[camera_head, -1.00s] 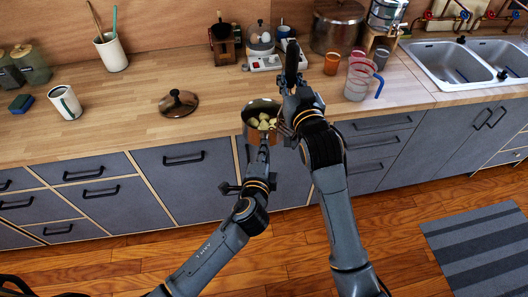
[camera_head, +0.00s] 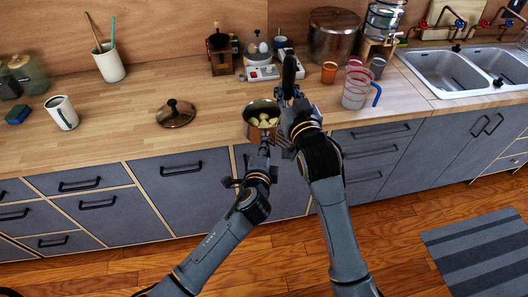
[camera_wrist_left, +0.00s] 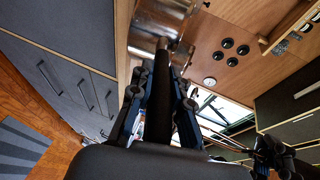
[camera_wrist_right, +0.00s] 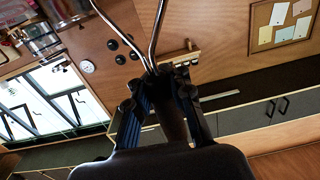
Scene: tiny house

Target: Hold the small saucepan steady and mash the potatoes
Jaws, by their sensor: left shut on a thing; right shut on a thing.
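The small metal saucepan (camera_head: 248,118) is at the front edge of the counter, with several pale potato pieces (camera_head: 264,122) inside. My left gripper (camera_head: 264,150) is below it in the head view, shut on its dark handle (camera_wrist_left: 160,105); the pan's metal side (camera_wrist_left: 152,45) shows ahead in the left wrist view. My right gripper (camera_head: 289,100) is right of and above the saucepan, shut on the masher's black handle (camera_head: 289,72). The masher's two metal rods (camera_wrist_right: 155,40) extend from that gripper in the right wrist view. I cannot clearly make out the masher's head.
A lid (camera_head: 176,115) lies on the counter left of the saucepan, with clear wood around it. A clear measuring jug (camera_head: 356,90) and an orange cup (camera_head: 329,73) stand to the right. An egg cooker (camera_head: 261,70) stands behind. The sink (camera_head: 440,72) is far right.

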